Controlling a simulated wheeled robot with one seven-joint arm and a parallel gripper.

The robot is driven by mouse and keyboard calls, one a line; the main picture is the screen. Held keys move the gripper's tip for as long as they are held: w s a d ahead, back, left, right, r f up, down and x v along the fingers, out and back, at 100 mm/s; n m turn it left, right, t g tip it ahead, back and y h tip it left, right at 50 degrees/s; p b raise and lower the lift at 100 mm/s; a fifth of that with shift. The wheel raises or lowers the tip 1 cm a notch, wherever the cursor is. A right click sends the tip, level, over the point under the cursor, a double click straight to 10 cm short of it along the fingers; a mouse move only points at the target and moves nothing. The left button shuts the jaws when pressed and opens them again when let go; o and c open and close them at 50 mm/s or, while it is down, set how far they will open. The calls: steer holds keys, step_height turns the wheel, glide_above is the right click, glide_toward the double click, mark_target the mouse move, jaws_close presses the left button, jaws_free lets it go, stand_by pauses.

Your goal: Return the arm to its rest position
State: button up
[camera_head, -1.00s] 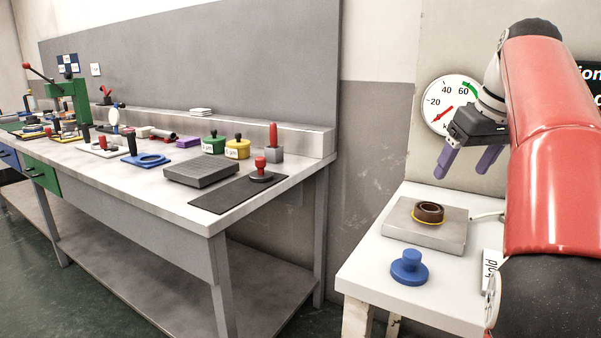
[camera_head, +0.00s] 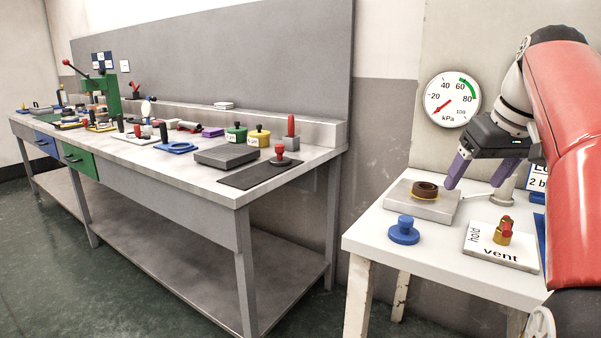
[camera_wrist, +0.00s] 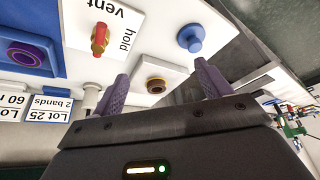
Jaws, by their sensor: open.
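My gripper (camera_head: 482,176) is in the head view at the right, above the back of the small white table (camera_head: 372,241). Its two purple fingers are spread apart with nothing between them. In the wrist view my gripper (camera_wrist: 160,84) also shows both purple fingers apart and empty. My red arm comes down the right side of the head view. Beside and below the fingers, a brown ring (camera_head: 425,190) sits on a grey block (camera_head: 430,209) on the white table.
A blue knobbed piece (camera_head: 404,233) and a hold/vent plate with a red-and-brass valve (camera_head: 503,232) stand on the white table. A pressure gauge (camera_head: 452,99) hangs on the wall behind. A long grey workbench (camera_head: 225,186) with several tools stands left. A floor gap separates the tables.

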steer(key=s+a+f, duration=0.4)
steer(key=s+f, duration=0.2)
steer(key=f, duration=0.2)
steer(key=s+a+f+m, duration=0.1)
steer(key=s+a+f, duration=0.4)
steer(key=s+f, duration=0.2)
steer(key=s+a+f+t+h, duration=0.1)
steer(key=s+a+f, duration=0.4)
steer(key=f, duration=0.5)
steer(key=shift+s+a+m, duration=0.2)
steer(key=shift+s+m, duration=0.1)
steer(key=shift+s, duration=0.6)
